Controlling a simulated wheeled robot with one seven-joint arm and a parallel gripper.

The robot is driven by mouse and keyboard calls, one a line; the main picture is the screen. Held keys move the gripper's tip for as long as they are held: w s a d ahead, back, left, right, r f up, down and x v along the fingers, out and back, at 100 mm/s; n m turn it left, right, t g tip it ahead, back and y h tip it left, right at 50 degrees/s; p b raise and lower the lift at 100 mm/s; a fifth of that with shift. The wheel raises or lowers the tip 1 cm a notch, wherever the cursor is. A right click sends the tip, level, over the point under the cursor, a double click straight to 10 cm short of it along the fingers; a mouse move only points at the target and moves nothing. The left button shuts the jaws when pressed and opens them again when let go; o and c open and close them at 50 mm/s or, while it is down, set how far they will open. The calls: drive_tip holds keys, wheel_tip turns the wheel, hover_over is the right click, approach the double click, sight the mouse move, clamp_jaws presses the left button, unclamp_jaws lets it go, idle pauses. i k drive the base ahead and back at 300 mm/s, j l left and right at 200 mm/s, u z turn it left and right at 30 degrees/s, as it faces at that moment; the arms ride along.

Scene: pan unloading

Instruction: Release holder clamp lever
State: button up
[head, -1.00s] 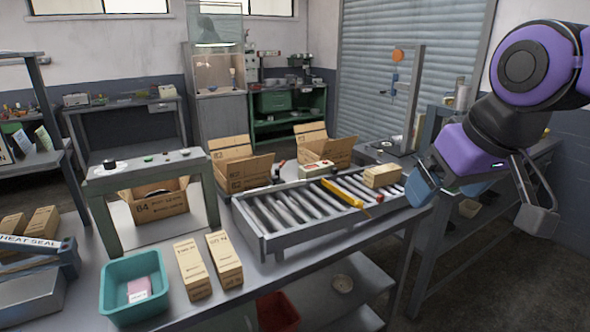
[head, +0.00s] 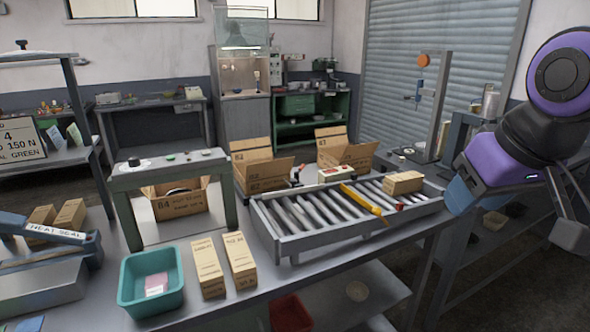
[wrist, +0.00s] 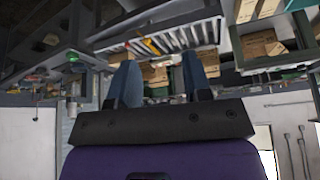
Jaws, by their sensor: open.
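My gripper (head: 515,216) hangs at the right of the head view, beyond the right end of the roller conveyor (head: 290,247). Its two fingers are spread apart with nothing between them. They also show in the wrist view (wrist: 158,72), apart and empty. A stand (head: 441,105) with an orange knob (head: 424,60) and a small blue part (head: 415,98) rises behind the conveyor, left of my gripper and apart from it. I cannot tell for sure which part is the holder clamp lever. A small red part (head: 399,205) sits by the conveyor's right end.
A yellow tool (head: 364,199) and a small carton (head: 403,182) lie on the conveyor. Open cardboard boxes (head: 345,150) stand behind it. A teal bin (head: 150,283) and two upright cartons (head: 208,268) stand on the front table. A grey bench lies beneath my gripper's side.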

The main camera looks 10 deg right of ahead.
sight(296, 175)
drive_tip(key=i+l+u, duration=0.4)
drive_tip(key=l, duration=0.25)
drive_tip(key=i+l+u, duration=0.2)
drive_tip(key=l, duration=0.15)
drive_tip(key=i+l+u, duration=0.2)
drive_tip(key=l, duration=0.15)
drive_tip(key=l+u, duration=0.2)
drive_tip(key=l, duration=0.2)
